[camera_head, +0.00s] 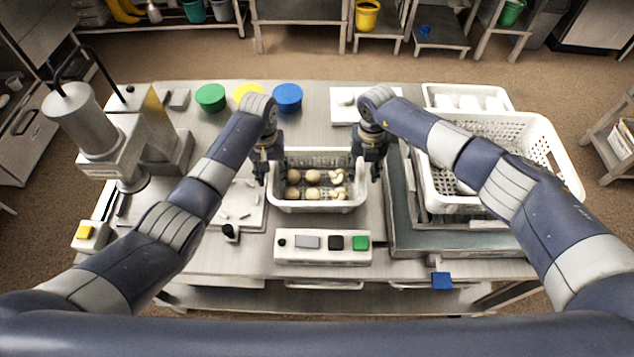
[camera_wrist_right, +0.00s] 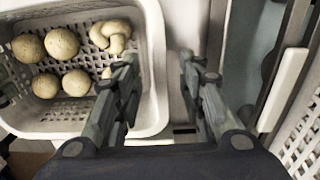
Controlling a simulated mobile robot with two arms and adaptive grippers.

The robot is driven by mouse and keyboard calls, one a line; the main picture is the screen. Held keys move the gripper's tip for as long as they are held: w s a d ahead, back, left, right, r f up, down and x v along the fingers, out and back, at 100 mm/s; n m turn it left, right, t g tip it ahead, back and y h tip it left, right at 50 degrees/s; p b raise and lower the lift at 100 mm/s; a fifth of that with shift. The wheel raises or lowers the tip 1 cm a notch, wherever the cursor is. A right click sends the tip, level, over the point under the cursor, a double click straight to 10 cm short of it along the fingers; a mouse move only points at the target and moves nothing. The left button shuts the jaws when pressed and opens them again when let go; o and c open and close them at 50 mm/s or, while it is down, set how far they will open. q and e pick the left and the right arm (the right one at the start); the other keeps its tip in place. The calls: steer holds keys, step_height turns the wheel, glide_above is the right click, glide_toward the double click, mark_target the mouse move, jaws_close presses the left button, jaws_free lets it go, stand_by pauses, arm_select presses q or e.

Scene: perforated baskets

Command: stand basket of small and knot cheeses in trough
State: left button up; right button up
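The white perforated basket (camera_head: 309,208) stands upright on the table between my two grippers. It holds several round small cheeses (camera_head: 312,177) and knot-shaped cheeses (camera_head: 337,178); they also show in the right wrist view (camera_wrist_right: 61,43). My left gripper (camera_head: 267,172) is at the basket's left end, its fingers apart. My right gripper (camera_wrist_right: 160,78) is open at the right end, one finger over the inside and one outside, with the rim (camera_wrist_right: 157,60) between them and no visible grip. A grey-green basin (camera_head: 410,238), perhaps the trough, lies to the right, partly hidden by my right arm.
A large white perforated basket (camera_head: 545,150) stands over the basin. A button panel (camera_head: 322,246) lies in front of the small basket.

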arm_select(q)
steer(key=shift+f, duration=0.3)
arm_select(e)
steer(key=shift+f, duration=0.3)
arm_select(q)
steer(key=shift+c, duration=0.3)
arm_select(e)
steer(key=shift+c, duration=0.2)
arm_select(q)
jaws_close()
arm_select(e)
jaws_close()
arm_select(q)
steer(key=shift+r, duration=0.2)
arm_select(e)
steer(key=shift+r, duration=0.2)
